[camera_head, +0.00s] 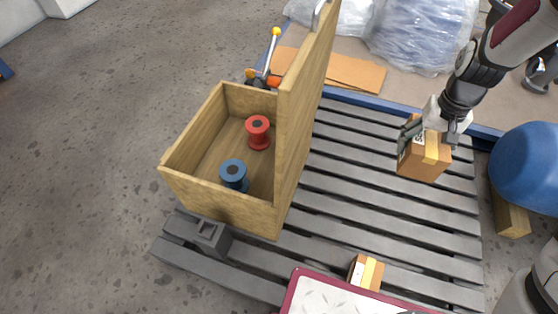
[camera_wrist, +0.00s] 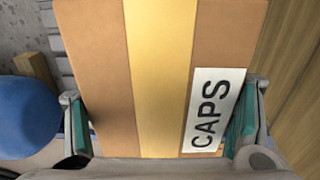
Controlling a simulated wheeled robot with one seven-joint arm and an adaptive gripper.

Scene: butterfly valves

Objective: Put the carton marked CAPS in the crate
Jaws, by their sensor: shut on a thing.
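The carton marked CAPS (camera_wrist: 160,75) fills the middle of the wrist view, brown with a yellow tape strip and a white label reading CAPS. My gripper (camera_wrist: 160,128) is shut on it, with a green pad at each side. In the head view the carton (camera_head: 424,158) is at the right, over the slatted pallet, below my gripper (camera_head: 430,128). I cannot tell whether it touches the slats. The wooden crate (camera_head: 182,178) stands left of centre with its lid (camera_head: 304,100) raised on its right side. A red spool and a blue spool are inside it.
A second small carton (camera_head: 366,272) lies near the pallet's front edge, beside a red-rimmed plate (camera_head: 345,296). A blue round object (camera_head: 528,168) is at the right. The raised lid stands between the held carton and the crate's opening. Pallet slats (camera_head: 350,185) between them are bare.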

